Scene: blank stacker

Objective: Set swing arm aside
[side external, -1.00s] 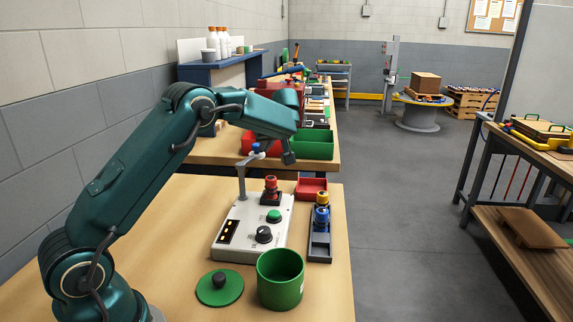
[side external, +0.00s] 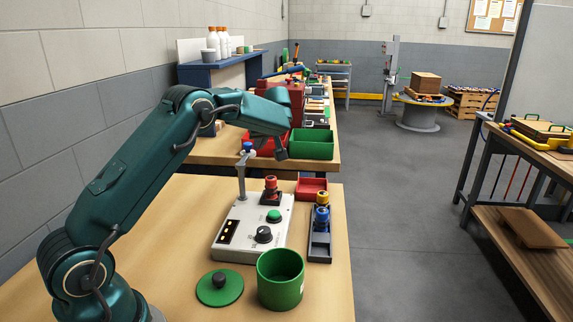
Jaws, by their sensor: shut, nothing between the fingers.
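The swing arm (side external: 241,181) is a grey post on the back left of a white control box (side external: 233,237), with a short arm and a blue knob (side external: 248,147) on top. My gripper (side external: 280,154) is dark, shut and empty, and points down to the right of the blue knob. In the picture a gap shows between gripper and knob; whether the gripper touches the short arm cannot be told. On the box are a red-topped piece (side external: 270,187) on a dark seat, a green button (side external: 274,216) and a black dial (side external: 263,234).
A dark rack (side external: 319,246) with yellow and blue pieces stands right of the box, a red tray (side external: 312,188) behind it. A green cup (side external: 280,280) and a green lid (side external: 219,289) are in front. A green bin (side external: 312,145) stands on the bench behind.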

